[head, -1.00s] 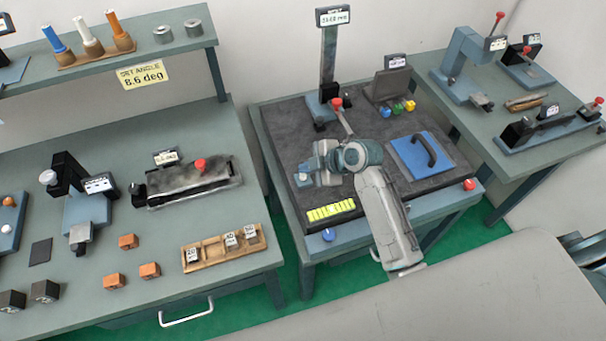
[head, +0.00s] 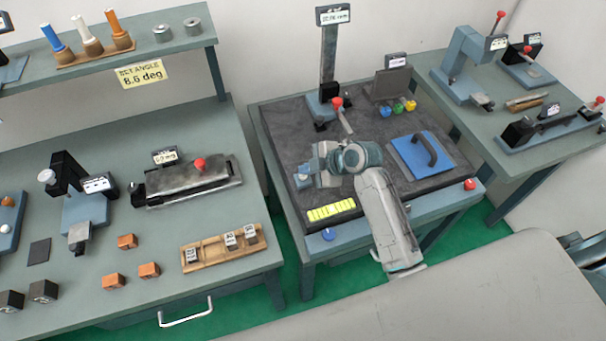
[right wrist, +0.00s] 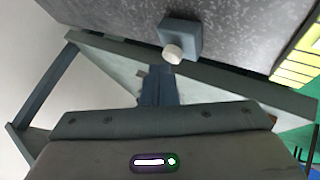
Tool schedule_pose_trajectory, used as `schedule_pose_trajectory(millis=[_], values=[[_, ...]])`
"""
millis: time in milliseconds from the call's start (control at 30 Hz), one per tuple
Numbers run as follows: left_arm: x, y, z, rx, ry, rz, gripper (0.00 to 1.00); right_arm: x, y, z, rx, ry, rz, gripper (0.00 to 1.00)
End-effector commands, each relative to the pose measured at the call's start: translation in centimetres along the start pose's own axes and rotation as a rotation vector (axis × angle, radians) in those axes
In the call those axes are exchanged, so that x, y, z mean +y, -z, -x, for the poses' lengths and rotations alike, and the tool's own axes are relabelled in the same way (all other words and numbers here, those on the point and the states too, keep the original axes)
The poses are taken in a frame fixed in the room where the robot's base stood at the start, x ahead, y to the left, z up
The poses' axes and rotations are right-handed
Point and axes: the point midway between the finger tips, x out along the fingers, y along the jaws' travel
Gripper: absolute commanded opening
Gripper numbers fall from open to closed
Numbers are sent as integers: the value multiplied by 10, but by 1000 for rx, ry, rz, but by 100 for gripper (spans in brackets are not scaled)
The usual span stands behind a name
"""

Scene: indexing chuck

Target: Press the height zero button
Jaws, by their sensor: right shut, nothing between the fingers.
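A small blue box (right wrist: 181,37) with a round white button (right wrist: 172,53) stands at the edge of the dark mat in the right wrist view. In the head view this box (head: 303,178) is at the mat's left side, close beside my right gripper (head: 318,177). No label on it is readable, so I cannot confirm that it is the height zero button. My right gripper is shut and empty; its fingertips are hard to make out. Whether it touches the button cannot be told. A height stand (head: 328,62) with a display (head: 333,15) rises behind. My left gripper is not in view.
A red-knobbed lever (head: 337,104) stands behind my right gripper. A blue plate with a dark handle (head: 422,157) lies to its right, and a yellow strip (head: 331,210) in front. Blue (head: 328,234) and red (head: 469,184) buttons sit on the table's front edge.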

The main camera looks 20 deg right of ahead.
Motion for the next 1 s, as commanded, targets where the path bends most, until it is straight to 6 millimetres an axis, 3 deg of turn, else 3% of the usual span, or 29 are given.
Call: schedule_pose_trajectory(millis=[1000], values=[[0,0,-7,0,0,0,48,-5,-5,-7,0,1,-1,0]])
